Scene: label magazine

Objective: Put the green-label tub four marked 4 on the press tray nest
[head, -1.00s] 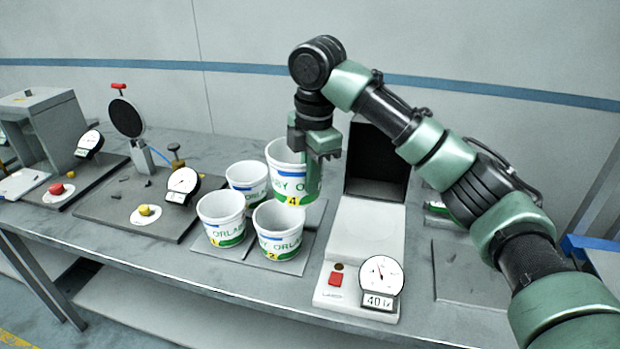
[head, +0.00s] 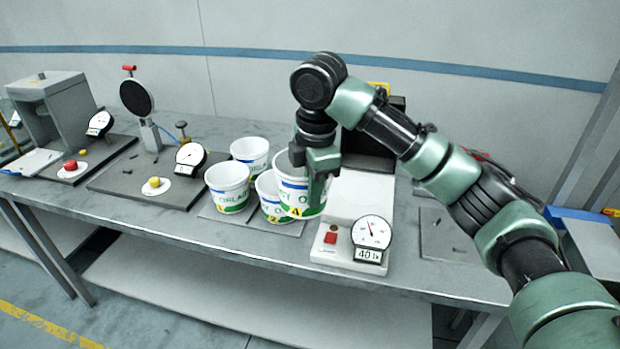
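The green-label tub marked 4 (head: 290,200) is white with a yellow 4 tag at its lower front. My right gripper (head: 318,172) is shut on its right side and covers part of it. The tub hangs upright and partly hides the tub marked 2 (head: 268,196) behind it. My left gripper is not in view. At the far left a grey boxy machine (head: 62,112) has a white flat plate (head: 32,162) in front of it; I cannot tell whether this is the press tray nest.
Tub 1 (head: 227,188) and another tub (head: 250,150) stand on a grey mat (head: 222,216). A white device with a dial (head: 348,196) stands to the right. A black-disc device (head: 136,97) and dial gauge (head: 190,157) stand left. Bare bench (head: 150,218) runs along the front.

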